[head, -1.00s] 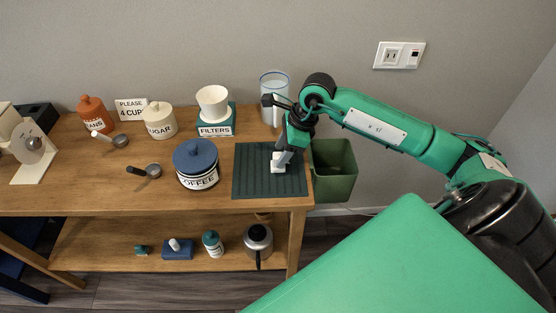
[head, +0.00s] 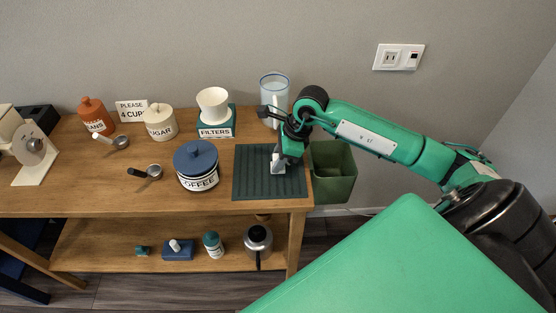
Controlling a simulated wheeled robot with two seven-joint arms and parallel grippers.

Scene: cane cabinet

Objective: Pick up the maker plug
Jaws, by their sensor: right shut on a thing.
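The maker plug (head: 277,167) is a small white piece at the dark green ribbed mat (head: 256,183) on the right end of the table. My right gripper (head: 280,157) points down over the mat and is shut on the plug. The gripper's fingers and body hide part of the plug, and I cannot tell whether it touches the mat. My left gripper is not in view.
A blue-lidded coffee jar (head: 197,166) stands left of the mat. A clear pitcher (head: 273,92) stands behind it. A green bin (head: 333,174) hangs at the table's right end. A wall outlet (head: 399,57) is at upper right.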

